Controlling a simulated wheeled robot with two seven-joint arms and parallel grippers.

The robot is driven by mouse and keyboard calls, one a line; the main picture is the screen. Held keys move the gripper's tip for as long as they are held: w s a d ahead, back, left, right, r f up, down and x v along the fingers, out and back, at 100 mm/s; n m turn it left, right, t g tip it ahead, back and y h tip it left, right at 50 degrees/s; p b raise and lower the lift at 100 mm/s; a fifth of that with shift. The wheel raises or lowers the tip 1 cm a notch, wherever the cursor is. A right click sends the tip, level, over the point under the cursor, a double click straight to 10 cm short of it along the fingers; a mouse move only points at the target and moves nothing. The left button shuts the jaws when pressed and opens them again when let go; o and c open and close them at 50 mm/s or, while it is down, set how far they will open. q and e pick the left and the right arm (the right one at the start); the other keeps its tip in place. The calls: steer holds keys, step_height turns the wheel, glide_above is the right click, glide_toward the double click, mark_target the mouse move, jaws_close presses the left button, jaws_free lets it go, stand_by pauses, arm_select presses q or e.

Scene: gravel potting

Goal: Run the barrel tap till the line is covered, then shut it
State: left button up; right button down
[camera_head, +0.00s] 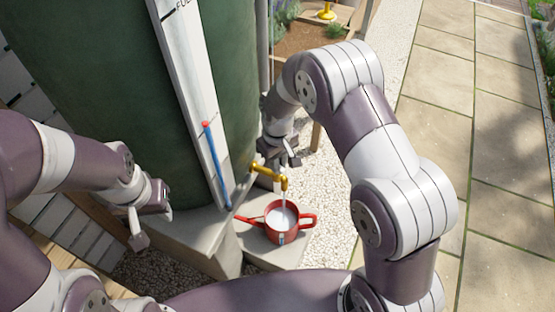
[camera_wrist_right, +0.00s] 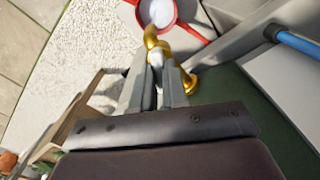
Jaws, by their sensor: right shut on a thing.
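The green barrel (camera_head: 100,80) carries a brass tap (camera_head: 268,172), also in the right wrist view (camera_wrist_right: 152,38). Below the spout, a red can (camera_head: 270,232) stands on a slab, with pale whitish contents (camera_head: 281,217); its rim shows in the right wrist view (camera_wrist_right: 181,24). A thin pale stream seems to run from the spout into it. I cannot make out a line inside the can. My right gripper (camera_head: 288,158) is shut on the tap's handle, which its fingers (camera_wrist_right: 158,88) mostly hide. My left gripper (camera_head: 150,216) is open and empty, left of the can.
A white gauge board (camera_head: 185,60) marked "FULL" has a blue tube (camera_head: 216,165) with a red marker (camera_head: 206,125). Concrete blocks (camera_head: 195,232) support the barrel. White gravel (camera_head: 325,225) and paving (camera_head: 500,130) lie to the right. A planter bed (camera_head: 305,38) is behind.

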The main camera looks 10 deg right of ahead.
steer(key=m+p, duration=0.2)
steer(key=p, duration=0.1)
steer(key=shift+r+m, duration=0.3)
steer(key=m+p, duration=0.2)
steer(key=shift+m, duration=0.4)
steer(key=m+p, duration=0.2)
steer(key=m, duration=0.1)
steer(key=shift+f, duration=0.1)
steer(key=shift+w+f+m+p, duration=0.1)
steer(key=shift+m+p, duration=0.65)
steer(key=shift+m, duration=0.95)
steer(key=c, duration=1.1)
jaws_free()
steer(key=shift+c, duration=0.2)
step_height(320, 180, up, 13)
steer(key=p, duration=0.2)
steer(key=shift+f, duration=0.2)
